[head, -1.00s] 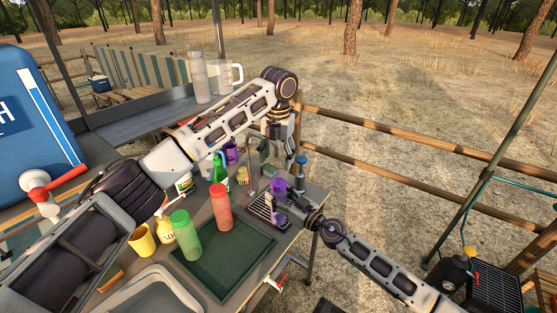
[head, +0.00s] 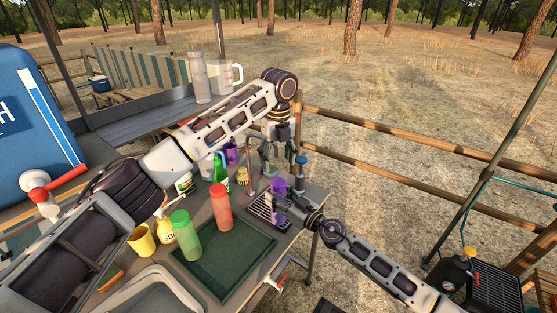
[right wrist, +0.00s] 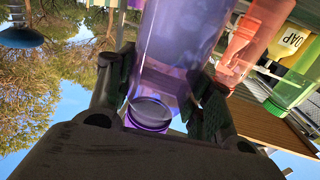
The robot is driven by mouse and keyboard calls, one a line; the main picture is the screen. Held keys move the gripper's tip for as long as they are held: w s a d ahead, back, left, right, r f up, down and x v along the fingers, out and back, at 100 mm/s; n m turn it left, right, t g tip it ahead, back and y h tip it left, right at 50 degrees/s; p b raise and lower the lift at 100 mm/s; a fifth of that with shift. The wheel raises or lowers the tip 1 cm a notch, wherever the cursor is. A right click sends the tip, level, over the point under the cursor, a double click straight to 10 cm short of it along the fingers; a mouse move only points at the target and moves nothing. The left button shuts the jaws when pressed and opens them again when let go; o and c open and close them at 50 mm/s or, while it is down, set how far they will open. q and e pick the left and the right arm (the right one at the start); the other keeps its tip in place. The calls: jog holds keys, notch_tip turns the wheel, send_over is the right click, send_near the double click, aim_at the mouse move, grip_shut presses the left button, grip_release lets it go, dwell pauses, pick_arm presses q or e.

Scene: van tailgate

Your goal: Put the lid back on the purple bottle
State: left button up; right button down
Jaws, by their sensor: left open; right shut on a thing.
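The purple bottle (head: 278,190) is translucent and stands about upright above or on the drain grate at the table's right end. My right gripper (head: 284,205) is shut around its body. The right wrist view also shows the bottle (right wrist: 185,40) between the fingers, with a solid purple ring (right wrist: 150,114) at one end. I cannot tell whether this ring is the lid or the bottle's neck. No separate lid is clearly visible. My left gripper (head: 273,166) is open, pointing down just above and slightly left of the bottle, with nothing clearly in it.
A red bottle (head: 221,208), a green bottle (head: 185,235) and a yellow soap bottle (head: 164,238) stand left of the grate. A green spray bottle (head: 220,172), a purple mug (head: 231,152) and a tap (head: 253,178) are near. A dark green mat (head: 235,262) is mostly bare.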

aim_at(278, 182)
pick_arm(q)
jog(key=n, duration=0.6)
jog(key=shift+s+f, duration=0.1)
jog(key=n, duration=0.6)
jog(key=shift+s+d, duration=0.1)
jog(key=shift+d, duration=0.05)
jog(key=n, duration=1.1)
jog(key=shift+n, duration=0.4)
jog(key=shift+f, duration=4.05)
